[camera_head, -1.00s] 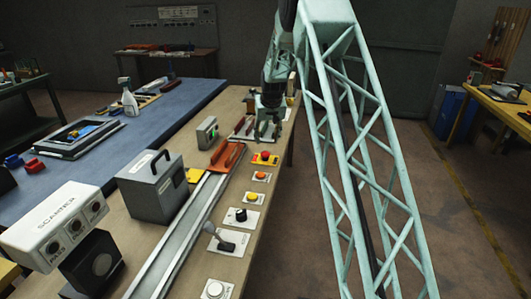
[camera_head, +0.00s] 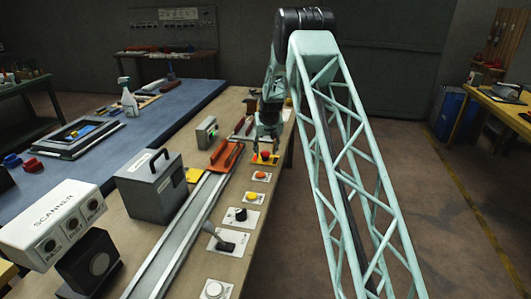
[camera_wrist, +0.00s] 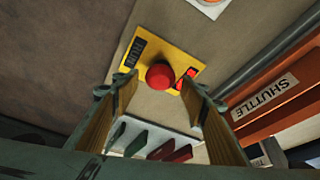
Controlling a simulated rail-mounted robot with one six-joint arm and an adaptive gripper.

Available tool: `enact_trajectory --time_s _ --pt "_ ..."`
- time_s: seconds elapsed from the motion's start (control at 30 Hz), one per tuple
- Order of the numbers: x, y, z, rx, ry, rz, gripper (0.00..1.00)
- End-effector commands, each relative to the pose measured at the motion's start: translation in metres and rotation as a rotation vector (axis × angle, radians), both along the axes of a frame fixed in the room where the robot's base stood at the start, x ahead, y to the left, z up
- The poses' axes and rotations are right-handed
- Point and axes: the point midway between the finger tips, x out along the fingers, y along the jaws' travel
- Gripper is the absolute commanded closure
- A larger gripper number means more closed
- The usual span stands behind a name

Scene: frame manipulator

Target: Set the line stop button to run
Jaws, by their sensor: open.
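The line stop button looks to be the red mushroom button (camera_wrist: 159,76) on a yellow plate (camera_wrist: 150,49). A dark label (camera_wrist: 132,54) on the plate seems to read RUN. A red lit patch (camera_wrist: 190,76) is on the plate's other side. I see no contact, but the height gap is unclear.
An orange button (camera_head: 261,177), yellow button (camera_head: 251,197), black knob (camera_head: 240,215), lever (camera_head: 222,242) and white dial (camera_head: 214,290) line the bench edge. The orange shuttle (camera_wrist: 270,97) on its rail stands close to the button plate.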

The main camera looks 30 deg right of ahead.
Motion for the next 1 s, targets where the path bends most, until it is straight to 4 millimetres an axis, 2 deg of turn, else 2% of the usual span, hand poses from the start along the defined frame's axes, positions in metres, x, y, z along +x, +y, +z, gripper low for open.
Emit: enact_trajectory --time_s 0.47,0.8,1.0 --pt "0.0018 -0.0005 -0.0052 0.000 0.000 0.000 0.60" --pt "0.0018 -0.0004 -0.0051 0.000 0.000 0.000 0.91" --pt "0.0022 -0.0005 0.0046 0.000 -0.001 0.000 0.92"
